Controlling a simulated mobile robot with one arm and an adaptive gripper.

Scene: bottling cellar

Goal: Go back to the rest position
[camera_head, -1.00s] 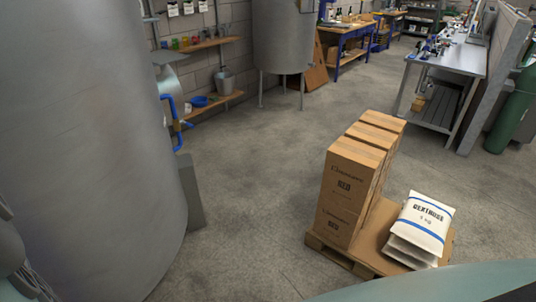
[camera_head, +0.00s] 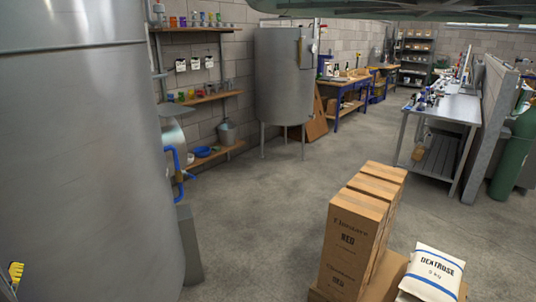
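My gripper is not in view, so I cannot see whether it is open or shut. A smooth grey-green shape crosses the top right edge of the head view; I cannot tell which part it is. The rest position is not marked by anything in view.
A large steel tank (camera_head: 90,130) fills the left. Stacked wine cartons (camera_head: 352,235) and dextrose bags (camera_head: 437,272) stand on a pallet at front right. A smaller tank (camera_head: 284,75), a steel table (camera_head: 453,106) and a green cylinder (camera_head: 513,155) stand beyond. The middle floor (camera_head: 265,200) is clear.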

